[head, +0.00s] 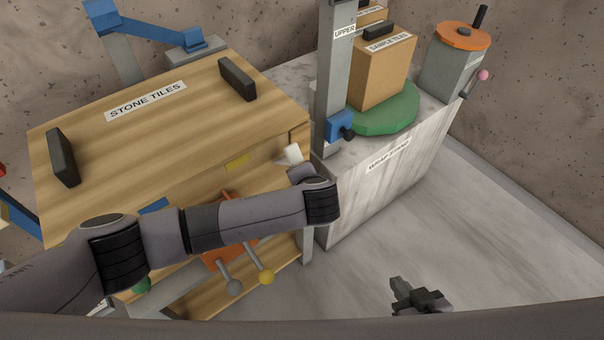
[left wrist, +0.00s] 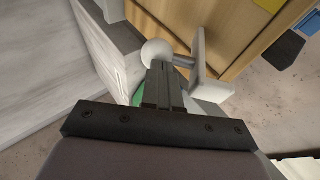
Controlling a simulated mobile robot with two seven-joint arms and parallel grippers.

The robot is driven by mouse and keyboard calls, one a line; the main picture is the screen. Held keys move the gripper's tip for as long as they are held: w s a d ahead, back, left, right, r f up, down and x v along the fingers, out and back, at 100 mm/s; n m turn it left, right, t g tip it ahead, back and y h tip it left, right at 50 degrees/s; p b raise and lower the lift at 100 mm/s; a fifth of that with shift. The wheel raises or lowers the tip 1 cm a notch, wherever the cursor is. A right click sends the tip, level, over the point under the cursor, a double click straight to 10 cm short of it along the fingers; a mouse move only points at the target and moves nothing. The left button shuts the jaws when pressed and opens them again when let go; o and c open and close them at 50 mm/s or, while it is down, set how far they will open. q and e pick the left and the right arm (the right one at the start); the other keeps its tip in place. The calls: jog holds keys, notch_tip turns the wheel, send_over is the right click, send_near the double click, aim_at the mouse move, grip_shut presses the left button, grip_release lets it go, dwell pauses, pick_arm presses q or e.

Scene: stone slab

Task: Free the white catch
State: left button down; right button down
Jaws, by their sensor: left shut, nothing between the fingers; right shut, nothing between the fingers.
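The white catch (head: 292,155) sits at the right end of the wooden crate's front, just under the lid edge. In the left wrist view the catch (left wrist: 200,55) shows as a pale upright plate with a rod ending in a round white knob (left wrist: 157,52). My left gripper (left wrist: 162,75) is shut and empty, its fingertips right at the knob; I cannot tell whether they touch it. In the head view my left wrist hides that gripper and the lower part of the catch. My right gripper (head: 418,296) is shut and empty, low over the floor at the right.
The crate lid labelled "STONE TILES" (head: 146,101) has two black handles. Orange, grey and yellow-tipped levers (head: 266,277) hang below my left arm.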

pick_arm(q)
jog(key=shift+t+y, duration=0.4)
jog(key=shift+t, duration=0.2)
jog(key=shift+s+d+f+b, duration=0.1)
jog(key=shift+f+b, duration=0.5)
jog(key=shift+f, duration=0.55)
jog(key=shift+s+d+f+b, duration=0.1)
jog(key=shift+f+b, duration=0.5)
jog(key=shift+f, duration=0.5)
pick_arm(e)
jog(key=shift+f, duration=1.45)
jog(key=shift+r, duration=0.15)
